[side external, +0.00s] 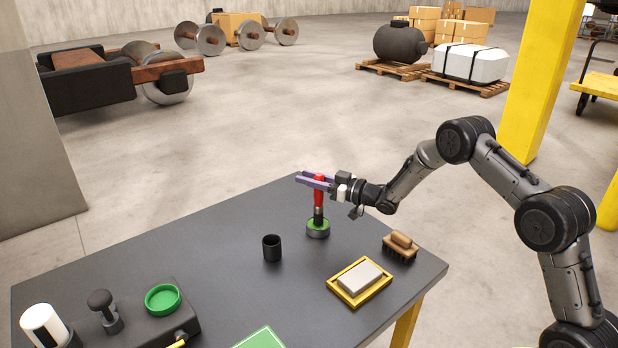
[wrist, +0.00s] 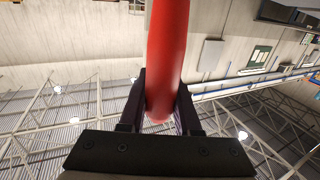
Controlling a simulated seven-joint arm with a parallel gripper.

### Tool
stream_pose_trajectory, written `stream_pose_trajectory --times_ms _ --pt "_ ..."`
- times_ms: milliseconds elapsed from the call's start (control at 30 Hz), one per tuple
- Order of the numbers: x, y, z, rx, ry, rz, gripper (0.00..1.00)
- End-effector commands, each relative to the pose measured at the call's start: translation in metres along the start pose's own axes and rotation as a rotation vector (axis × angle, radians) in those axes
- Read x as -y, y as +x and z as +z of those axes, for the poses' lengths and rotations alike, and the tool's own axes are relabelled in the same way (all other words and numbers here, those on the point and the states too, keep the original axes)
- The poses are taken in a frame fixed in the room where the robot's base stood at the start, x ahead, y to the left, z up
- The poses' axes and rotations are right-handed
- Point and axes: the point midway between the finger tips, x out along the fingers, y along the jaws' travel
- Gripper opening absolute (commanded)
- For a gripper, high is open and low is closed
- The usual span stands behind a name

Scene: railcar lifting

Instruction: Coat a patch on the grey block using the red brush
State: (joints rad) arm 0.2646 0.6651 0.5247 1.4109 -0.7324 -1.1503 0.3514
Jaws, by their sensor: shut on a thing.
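The red brush (side external: 319,190) stands upright, handle up and dark lower end down, at a low round grey dish with a green top (side external: 318,229). My gripper (side external: 316,182) is shut on the red handle, and the red handle also fills the middle of the wrist view (wrist: 168,55) between my fingers (wrist: 160,105). Whether the bristles touch the green cannot be told. The pale grey block (side external: 360,277) lies in a yellow-rimmed tray (side external: 345,293) to the right and nearer the camera. No coated patch shows on its top.
A black cup (side external: 272,248) stands left of the dish. A brown scrubbing brush (side external: 400,247) is near the right table edge. A green dish (side external: 162,298), dark knob (side external: 103,304) and white cylinder (side external: 45,325) are front left. The table's (side external: 210,248) back left is clear.

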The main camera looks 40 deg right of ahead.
Motion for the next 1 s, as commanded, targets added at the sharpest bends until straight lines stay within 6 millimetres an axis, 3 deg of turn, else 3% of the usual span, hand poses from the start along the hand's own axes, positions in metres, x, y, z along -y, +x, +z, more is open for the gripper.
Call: stream_pose_trajectory --times_ms 1000 --pt "0.0001 -0.0002 0.0069 0.002 0.001 0.0 0.0"
